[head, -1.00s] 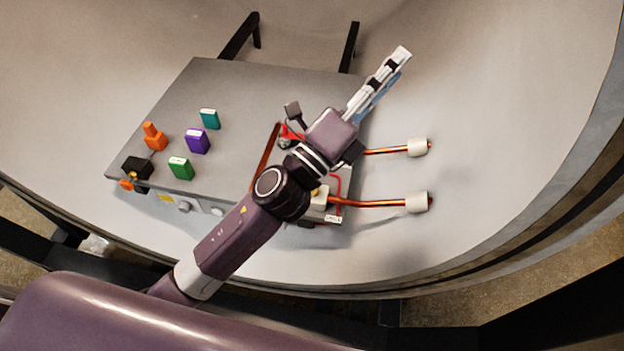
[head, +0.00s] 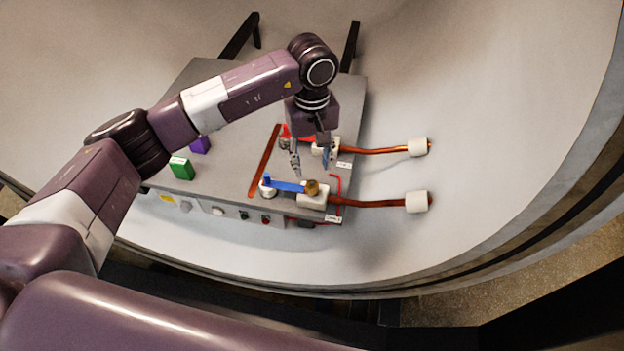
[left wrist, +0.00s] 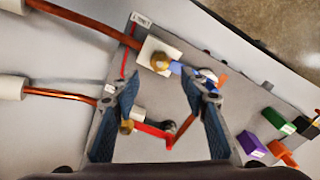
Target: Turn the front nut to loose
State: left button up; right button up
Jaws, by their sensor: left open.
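The front nut, a brass knob (head: 312,187), sits on a white block (head: 316,201) at the front right of the grey plate, with a blue strap (head: 288,185) reaching left from it. The nut also shows in the left wrist view (left wrist: 160,62), just beyond the fingertips. My left gripper (head: 311,168) is open and empty, pointing down behind the front nut and apart from it. In the left wrist view, a red strap (left wrist: 153,131) and a second brass nut (left wrist: 127,126) lie between or near my open fingers. My right gripper is not in view.
Two copper rods (head: 375,203) with white ends extend right from the plate (head: 220,90). Green (head: 181,168) and purple (head: 201,145) blocks lie on the plate at left. A curved furnace wall (head: 500,120) surrounds it.

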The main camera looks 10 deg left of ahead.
aim_at(312, 184)
pick_arm(q)
notch_tip(312, 184, down, 6)
jog(key=shift+p, duration=1.25)
jog(key=shift+f, duration=0.7)
grip_shut()
